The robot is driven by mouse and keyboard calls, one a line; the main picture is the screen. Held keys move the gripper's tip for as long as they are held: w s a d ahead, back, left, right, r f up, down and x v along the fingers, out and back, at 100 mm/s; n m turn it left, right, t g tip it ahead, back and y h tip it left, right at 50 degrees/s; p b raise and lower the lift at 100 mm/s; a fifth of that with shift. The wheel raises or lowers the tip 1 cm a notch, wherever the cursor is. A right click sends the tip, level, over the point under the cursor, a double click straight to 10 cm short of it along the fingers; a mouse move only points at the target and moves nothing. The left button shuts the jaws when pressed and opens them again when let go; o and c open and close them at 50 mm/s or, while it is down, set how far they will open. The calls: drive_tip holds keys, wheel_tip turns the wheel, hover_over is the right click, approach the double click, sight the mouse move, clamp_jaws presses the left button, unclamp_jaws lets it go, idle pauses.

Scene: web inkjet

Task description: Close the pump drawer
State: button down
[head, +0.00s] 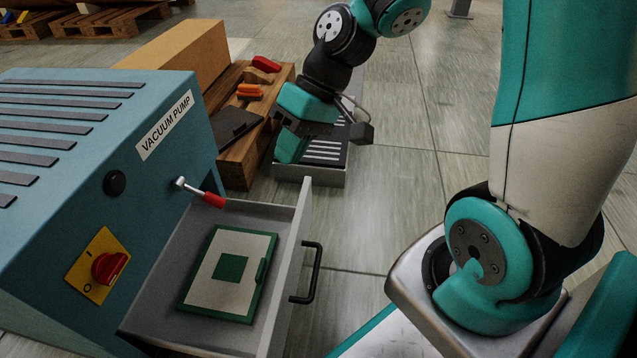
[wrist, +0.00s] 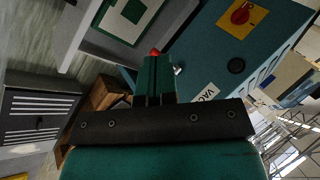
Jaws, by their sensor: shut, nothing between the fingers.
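The pump drawer (head: 291,257) is grey and stands pulled out from the blue vacuum pump (head: 150,180). Its black handle (head: 312,272) is on the front panel. A green and white flat item (head: 230,273) lies inside. The drawer also shows at the top left of the wrist view (wrist: 90,62). My gripper (head: 291,160) is beyond the drawer in the head view, apart from it and above the grey tray. In the wrist view its green fingers (wrist: 156,74) are together, with nothing seen between them.
A red-handled lever (head: 213,200) sticks out from the pump above the drawer. A red rotary switch (head: 108,267) is on the pump's front. A wooden pallet (head: 240,172) with a brown box (head: 185,55) and a grey tray (head: 335,176) stand behind. Floor right of the handle is clear.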

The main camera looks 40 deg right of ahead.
drive_tip(key=w+d+f+m+t+y+p, duration=0.1)
drive_tip(key=d+f+m+t, duration=0.4)
drive_tip(key=d+f, duration=0.5)
drive_tip(key=w+d+f+m+t+y+p, duration=0.1)
drive_tip(key=d+f+m+t+p, duration=0.15)
drive_tip(key=d+f+m, duration=0.8)
drive_tip(key=w+a+f+n+b, duration=0.2)
drive_tip(key=w+a+n+b, duration=0.2)
drive_tip(key=w+a+b, duration=0.2)
drive_tip(key=w+b, duration=0.2)
drive_tip(key=b, duration=0.1)
drive_tip(key=shift+w+a+f+t, duration=0.25)
drive_tip(key=shift+w+a+t, duration=0.05)
drive_tip(key=shift+a+t, duration=0.05)
